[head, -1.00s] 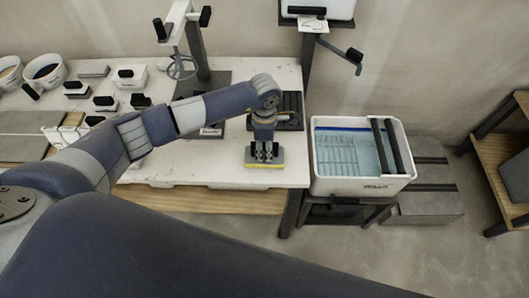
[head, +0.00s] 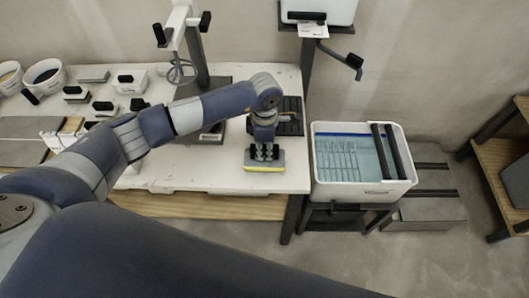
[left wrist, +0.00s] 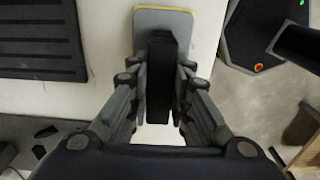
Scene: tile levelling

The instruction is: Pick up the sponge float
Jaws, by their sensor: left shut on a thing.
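The sponge float (head: 264,167) has a grey plate with a yellow sponge edge and lies at the front right of the white table. It also shows at the top middle of the left wrist view (left wrist: 181,18), with its black handle (left wrist: 160,75) running between the fingers. My left gripper (head: 264,152) is above the float, its fingers shut on the black handle. In the left wrist view the gripper (left wrist: 160,85) has a finger on each side of the handle. I cannot tell whether the float's underside touches the table. My right gripper is not in view.
A white wash tub (head: 315,185) with water and two black rollers stands right of the table. A black ridged tray (head: 291,116) lies behind the float. A mixer stand (head: 197,50), buckets (head: 45,74) and several black-handled tools (head: 104,108) occupy the table's back and left.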

